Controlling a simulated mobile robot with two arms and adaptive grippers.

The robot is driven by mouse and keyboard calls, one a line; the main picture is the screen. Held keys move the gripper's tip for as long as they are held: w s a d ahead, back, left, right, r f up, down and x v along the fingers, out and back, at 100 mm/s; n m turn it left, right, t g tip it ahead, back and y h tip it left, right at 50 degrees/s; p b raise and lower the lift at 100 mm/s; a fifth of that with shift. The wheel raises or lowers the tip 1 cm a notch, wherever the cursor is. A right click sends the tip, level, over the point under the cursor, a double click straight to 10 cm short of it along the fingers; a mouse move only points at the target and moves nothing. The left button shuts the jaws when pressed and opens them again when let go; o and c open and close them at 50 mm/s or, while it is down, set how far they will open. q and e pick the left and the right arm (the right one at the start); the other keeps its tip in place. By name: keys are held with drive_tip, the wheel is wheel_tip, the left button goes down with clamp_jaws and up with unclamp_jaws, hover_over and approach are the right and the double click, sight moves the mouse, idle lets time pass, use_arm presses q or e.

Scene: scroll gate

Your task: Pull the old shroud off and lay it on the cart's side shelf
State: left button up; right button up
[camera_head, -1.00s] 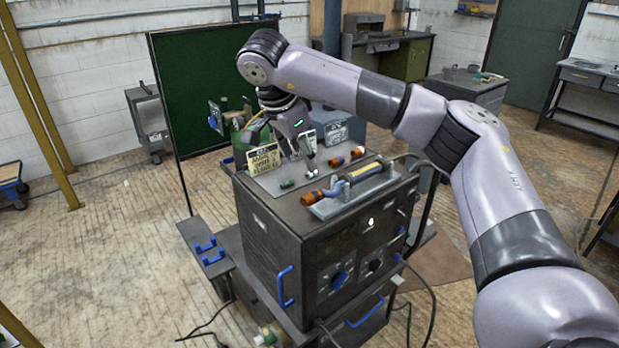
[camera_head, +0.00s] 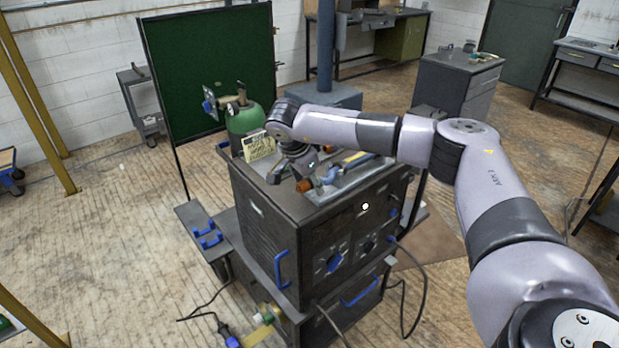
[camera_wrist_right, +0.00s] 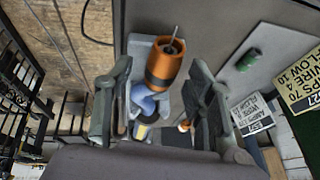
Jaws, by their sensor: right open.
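The welding torch lies on top of the cart (camera_head: 290,225). The old shroud (camera_head: 304,186) is the orange-copper sleeve at its near end. In the right wrist view the shroud (camera_wrist_right: 166,64) has a thin wire sticking out and a blue torch body behind it. My right gripper (camera_head: 292,178) is low over the cart top beside the shroud. In the wrist view its open fingers (camera_wrist_right: 160,88) stand on either side of the shroud and torch neck, with visible gaps. The side shelf (camera_head: 188,216) is low on the cart's left and holds blue clips. My left gripper is out of view.
A green gas cylinder (camera_head: 246,120) and a yellow sign (camera_head: 258,146) stand at the cart's back. A small green cylinder (camera_wrist_right: 248,60) lies on the cart top. A green screen (camera_head: 205,70) is behind.

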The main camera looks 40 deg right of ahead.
drive_tip(key=shift+c, duration=0.4)
clamp_jaws()
idle(0.7)
drive_tip(key=shift+a, duration=0.55)
idle(0.9)
drive_tip(key=a, duration=0.9)
drive_tip(key=shift+s, duration=0.35)
idle(1.4)
idle(0.5)
